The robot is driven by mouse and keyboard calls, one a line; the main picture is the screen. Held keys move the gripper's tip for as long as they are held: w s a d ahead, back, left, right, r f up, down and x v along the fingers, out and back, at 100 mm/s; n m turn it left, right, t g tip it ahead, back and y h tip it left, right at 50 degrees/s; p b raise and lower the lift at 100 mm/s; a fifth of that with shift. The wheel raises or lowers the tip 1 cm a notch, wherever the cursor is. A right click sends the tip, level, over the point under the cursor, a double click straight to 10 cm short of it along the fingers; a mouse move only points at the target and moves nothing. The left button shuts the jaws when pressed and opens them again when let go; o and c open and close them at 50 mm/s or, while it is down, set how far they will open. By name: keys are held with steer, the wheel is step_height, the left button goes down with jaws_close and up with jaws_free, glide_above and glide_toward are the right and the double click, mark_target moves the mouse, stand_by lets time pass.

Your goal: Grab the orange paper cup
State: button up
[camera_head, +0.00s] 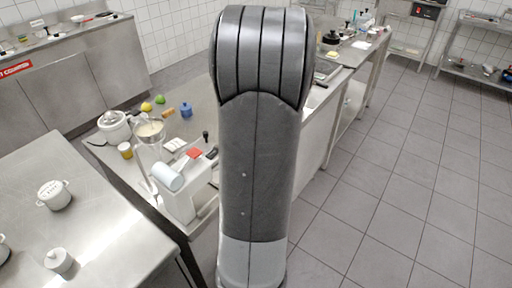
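A small orange-yellow cup (125,151) stands upright on the steel counter left of the middle, just below the white rice-cooker-like pot (114,127). It looks like the orange paper cup, but it is too small to make out its material. The cup is left of the glass bowl (150,131) and apart from it. My gripper is not in view; a large grey part of my own body fills the middle of the picture and hides part of the counter.
Beside the cup is a white machine (178,203) with a pale cylinder (167,177). A blue pot (186,110), a green fruit (160,99) and a yellow fruit (146,106) lie farther back. A steel table (100,225) with white pots is at lower left. Tiled floor (400,170) at right is clear.

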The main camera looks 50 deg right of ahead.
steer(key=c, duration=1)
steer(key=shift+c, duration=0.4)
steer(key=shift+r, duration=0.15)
